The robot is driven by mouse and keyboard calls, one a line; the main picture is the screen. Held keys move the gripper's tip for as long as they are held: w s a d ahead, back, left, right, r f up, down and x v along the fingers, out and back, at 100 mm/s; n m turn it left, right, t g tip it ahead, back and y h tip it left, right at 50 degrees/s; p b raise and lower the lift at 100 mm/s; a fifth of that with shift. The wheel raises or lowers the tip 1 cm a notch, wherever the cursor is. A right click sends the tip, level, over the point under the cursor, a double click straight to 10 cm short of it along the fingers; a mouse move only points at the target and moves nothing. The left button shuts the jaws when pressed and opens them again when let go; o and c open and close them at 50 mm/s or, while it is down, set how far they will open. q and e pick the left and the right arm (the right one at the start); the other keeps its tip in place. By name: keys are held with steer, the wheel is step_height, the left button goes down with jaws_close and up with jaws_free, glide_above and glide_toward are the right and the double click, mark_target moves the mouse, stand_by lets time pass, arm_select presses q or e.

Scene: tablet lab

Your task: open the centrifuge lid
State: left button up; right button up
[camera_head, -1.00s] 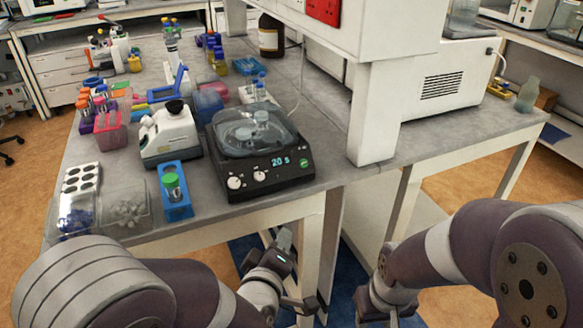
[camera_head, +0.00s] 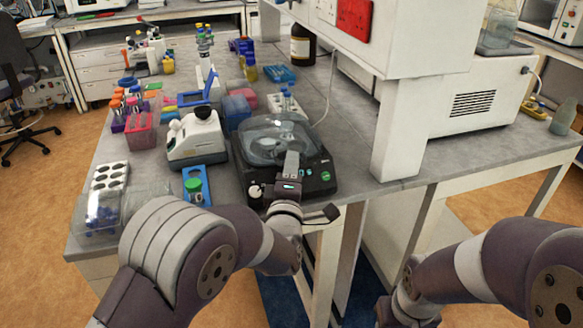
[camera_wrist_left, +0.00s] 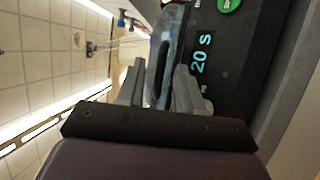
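The black centrifuge (camera_head: 322,182) stands near the front edge of the bench, with knobs, a lit display and a green button. Its clear lid (camera_head: 262,127) is down over the rotor. My left gripper (camera_head: 291,163) is over the centrifuge's front, at the lid's front edge, and partly covers the panel. In the left wrist view the gripper's fingers (camera_wrist_left: 158,82) are apart. The front edge of the lid (camera_wrist_left: 168,45) lies between them; I cannot tell whether they touch it. The display (camera_wrist_left: 201,54) reads 20 s. My right gripper is out of view.
A white device (camera_head: 195,140) stands close to the left of the centrifuge, with a blue rack (camera_head: 215,180) in front of it. A white cabinet leg (camera_head: 398,135) rises on the right. A brown bottle (camera_head: 302,45) stands farther back.

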arm_select(q)
jaws_close()
stand_by(1.4)
